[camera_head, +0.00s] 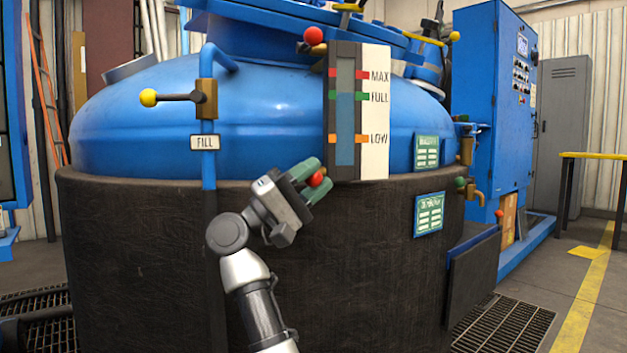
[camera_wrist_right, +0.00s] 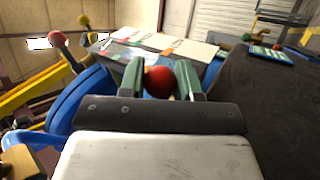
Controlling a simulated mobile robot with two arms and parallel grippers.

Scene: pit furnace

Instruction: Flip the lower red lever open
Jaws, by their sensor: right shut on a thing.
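The lower red lever's ball knob (camera_head: 316,180) sits just below the level gauge, near the rim of the dark furnace jacket. My right gripper (camera_head: 314,177) is at this knob, with its green fingers shut on it. In the right wrist view the red knob (camera_wrist_right: 159,82) sits between the two fingertips (camera_wrist_right: 159,80). The lever's arm is hidden behind the gripper. The upper red knob (camera_head: 313,35) stands at the top of the gauge; a red knob also shows at the left of the wrist view (camera_wrist_right: 57,39). My left gripper is not in view.
The level gauge (camera_head: 375,112) with MAX, FULL and LOW marks stands directly above the gripper. A yellow-knobbed FILL valve (camera_head: 149,98) juts out at the left. Green signs (camera_head: 428,215) and a green-knobbed tap (camera_head: 461,183) are at the right.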

